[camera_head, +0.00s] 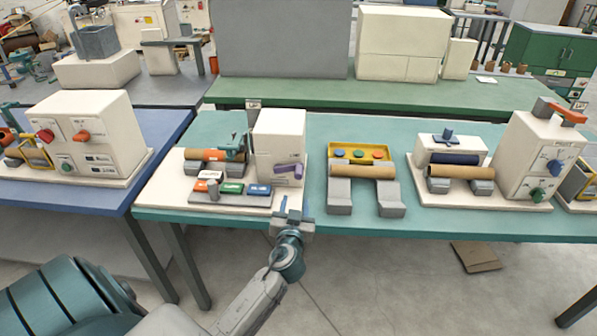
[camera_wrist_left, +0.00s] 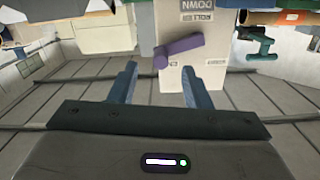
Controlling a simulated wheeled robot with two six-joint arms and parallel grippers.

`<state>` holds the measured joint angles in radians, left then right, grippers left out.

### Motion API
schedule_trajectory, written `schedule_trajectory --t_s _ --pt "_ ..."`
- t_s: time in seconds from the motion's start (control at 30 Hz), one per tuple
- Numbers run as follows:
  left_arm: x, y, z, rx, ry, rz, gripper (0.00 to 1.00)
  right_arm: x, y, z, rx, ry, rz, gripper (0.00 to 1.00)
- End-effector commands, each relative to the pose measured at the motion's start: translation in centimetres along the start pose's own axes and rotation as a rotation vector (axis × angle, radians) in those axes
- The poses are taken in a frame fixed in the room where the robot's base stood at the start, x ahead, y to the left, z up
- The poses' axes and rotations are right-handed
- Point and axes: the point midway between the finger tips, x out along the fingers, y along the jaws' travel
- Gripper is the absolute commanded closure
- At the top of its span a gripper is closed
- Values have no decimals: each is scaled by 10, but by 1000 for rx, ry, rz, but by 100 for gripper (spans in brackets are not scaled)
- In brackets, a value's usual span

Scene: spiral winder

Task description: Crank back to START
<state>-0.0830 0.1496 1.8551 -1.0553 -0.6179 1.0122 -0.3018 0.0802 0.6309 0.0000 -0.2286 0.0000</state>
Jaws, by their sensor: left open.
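The winder's cream housing (camera_head: 279,138) stands on a base on the teal table. A purple crank handle (camera_head: 289,170) is on its front face and slants slightly upward to the right. In the left wrist view the crank (camera_wrist_left: 180,49) is just beyond the fingertips, on a panel (camera_wrist_left: 196,80) with upside-down labels. My left gripper (camera_head: 293,212) is open and empty at the table's front edge, below and apart from the crank. Its blue fingers (camera_wrist_left: 159,80) stand spread in the left wrist view. I cannot read a START mark. My right gripper is not in view.
Left of the housing are a brown roll (camera_head: 208,155) and a row of coloured blocks (camera_head: 232,188). A grey stand with a tan roll (camera_head: 362,171) is to the right. Another machine (camera_head: 537,155) stands further right. Teal tabletop between them is clear.

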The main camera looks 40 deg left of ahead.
Motion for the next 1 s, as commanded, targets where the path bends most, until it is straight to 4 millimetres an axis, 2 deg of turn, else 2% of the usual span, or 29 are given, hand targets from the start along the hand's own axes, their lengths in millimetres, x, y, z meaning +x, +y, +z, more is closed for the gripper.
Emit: schedule_trajectory --t_s 0.03,0.13,0.27,0.5,0.7,1.0 --pt "1 -2 -13 -9 25 -5 56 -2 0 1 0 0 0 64" --pt "5 -3 -22 -18 44 -10 56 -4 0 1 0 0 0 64" --pt "21 -3 -24 -16 45 -10 56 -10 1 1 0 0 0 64" --pt "68 -3 -26 -15 42 -10 56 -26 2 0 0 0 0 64" --pt "97 -3 -25 -15 42 -10 56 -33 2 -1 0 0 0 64" --pt "109 -3 -23 -17 41 -8 56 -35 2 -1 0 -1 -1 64"
